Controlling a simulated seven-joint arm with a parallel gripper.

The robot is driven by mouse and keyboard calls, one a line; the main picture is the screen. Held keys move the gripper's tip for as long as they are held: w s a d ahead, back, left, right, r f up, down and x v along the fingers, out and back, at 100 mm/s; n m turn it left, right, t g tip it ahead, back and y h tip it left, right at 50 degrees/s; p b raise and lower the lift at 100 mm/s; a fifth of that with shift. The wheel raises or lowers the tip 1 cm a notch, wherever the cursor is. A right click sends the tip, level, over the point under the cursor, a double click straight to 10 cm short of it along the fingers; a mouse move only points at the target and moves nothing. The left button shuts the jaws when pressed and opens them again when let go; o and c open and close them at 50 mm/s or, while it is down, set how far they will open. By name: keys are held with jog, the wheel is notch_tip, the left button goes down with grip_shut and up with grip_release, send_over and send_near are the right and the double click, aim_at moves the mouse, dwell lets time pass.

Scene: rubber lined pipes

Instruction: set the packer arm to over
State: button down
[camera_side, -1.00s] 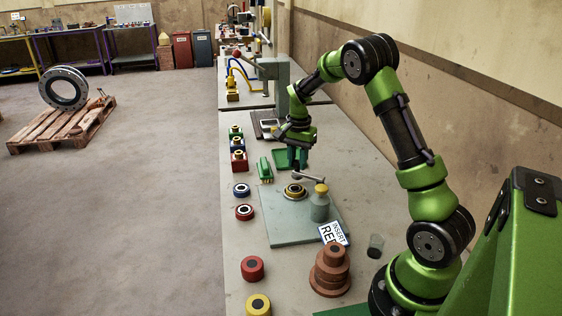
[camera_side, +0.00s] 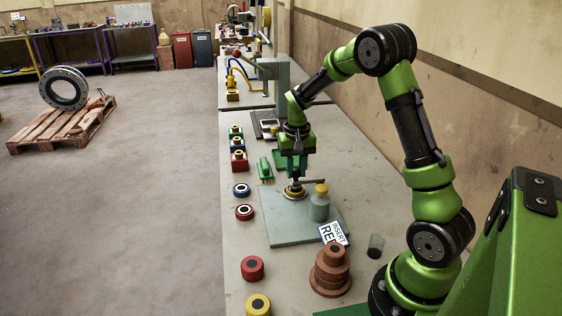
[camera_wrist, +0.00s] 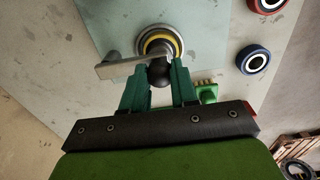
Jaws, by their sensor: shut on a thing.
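The packer arm (camera_side: 313,181) is a grey flat bar; it also shows in the wrist view (camera_wrist: 122,66). Its dark round knob (camera_wrist: 158,73) sits between the fingers of my gripper (camera_wrist: 160,84), which is shut on it. My gripper (camera_side: 295,176) points down in the side view. The bar's knob end lies over the near edge of a yellow-rimmed round seat (camera_wrist: 161,40), also visible in the side view (camera_side: 294,193). The bar's other end is by a dark round post (camera_wrist: 112,57). My fingers partly hide the knob in the side view.
The seat is on a grey plate (camera_side: 290,232). Red (camera_side: 244,212) and blue (camera_side: 241,190) rings lie left of the plate. A stepped brown block (camera_side: 331,270) stands nearer the camera.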

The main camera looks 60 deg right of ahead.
jog(key=shift+a, duration=0.1)
dwell(0.3)
jog(key=c, duration=0.9)
grip_release()
jog(key=shift+o, duration=0.2)
notch_tip(320, 180, up, 17)
jog(key=s+a+n+t+y, duration=0.1)
jog(key=s+a+n+t, duration=0.1)
jog(key=s+a, duration=0.5)
jog(key=s+a+n+t+y, duration=0.1)
jog(key=s+a+n+t, duration=0.2)
jog(key=a, duration=1)
jog(key=s+t, duration=0.2)
jog(key=s, duration=0.3)
jog(key=shift+s+a, duration=0.15)
jog(key=shift+a, duration=0.25)
